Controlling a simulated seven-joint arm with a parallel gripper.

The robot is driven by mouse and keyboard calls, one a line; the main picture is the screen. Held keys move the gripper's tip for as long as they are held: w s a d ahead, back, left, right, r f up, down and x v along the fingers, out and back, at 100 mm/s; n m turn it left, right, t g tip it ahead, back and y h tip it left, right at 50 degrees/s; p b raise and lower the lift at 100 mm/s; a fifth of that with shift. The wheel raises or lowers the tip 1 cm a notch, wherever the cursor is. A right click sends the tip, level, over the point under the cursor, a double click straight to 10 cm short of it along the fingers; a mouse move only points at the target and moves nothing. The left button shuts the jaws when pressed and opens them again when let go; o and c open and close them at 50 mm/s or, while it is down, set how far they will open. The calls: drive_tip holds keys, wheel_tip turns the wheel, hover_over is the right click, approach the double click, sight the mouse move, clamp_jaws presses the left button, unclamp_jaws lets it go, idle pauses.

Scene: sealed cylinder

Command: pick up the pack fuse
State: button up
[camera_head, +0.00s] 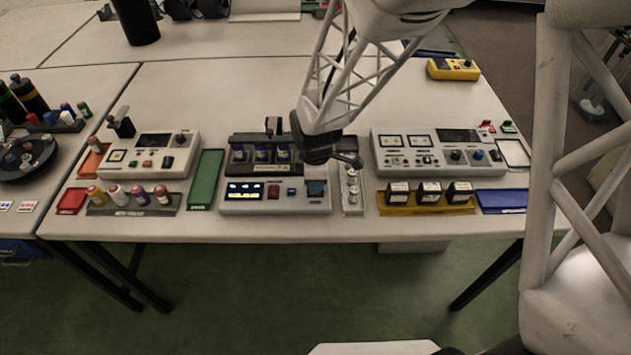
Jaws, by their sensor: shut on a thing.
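My gripper (348,159) is at the back end of a narrow light tray (353,209) in the middle of the table, just right of the central console. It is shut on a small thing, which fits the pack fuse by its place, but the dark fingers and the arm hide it. Small silver round pieces (352,188) stand in a row in the tray in front of the gripper. I cannot tell whether the held piece touches the tray.
The central console (272,203) with a dark rack (262,155) stands close on the left. A grey meter console (438,155) and a yellow tray (427,210) with black blocks stand on the right. A green tray (206,180) lies farther left. The table behind is mostly clear.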

drive_tip(key=shift+r, duration=0.1)
drive_tip(key=shift+r, duration=0.85)
drive_tip(key=shift+s+d+r, duration=0.1)
drive_tip(key=shift+s+r, duration=0.15)
drive_tip(key=shift+r, duration=0.6)
drive_tip(key=s+d, duration=0.2)
drive_tip(key=s, duration=0.5)
drive_tip(key=s+d+r, duration=0.1)
drive_tip(key=s+d, duration=0.2)
drive_tip(key=s, duration=0.4)
drive_tip(key=shift+s+r, duration=0.15)
drive_tip(key=shift+s, duration=0.2)
drive_tip(key=shift+w, duration=0.1)
drive_tip(key=w+d+r, duration=0.1)
drive_tip(key=w+d, duration=0.1)
drive_tip(key=w, duration=1.5)
drive_tip(key=w+d+r, duration=0.1)
drive_tip(key=w+d, duration=0.1)
drive_tip(key=w, duration=1.6)
drive_tip(key=shift+d+r, duration=0.35)
drive_tip(key=shift+d, duration=0.05)
drive_tip(key=shift+w, duration=0.1)
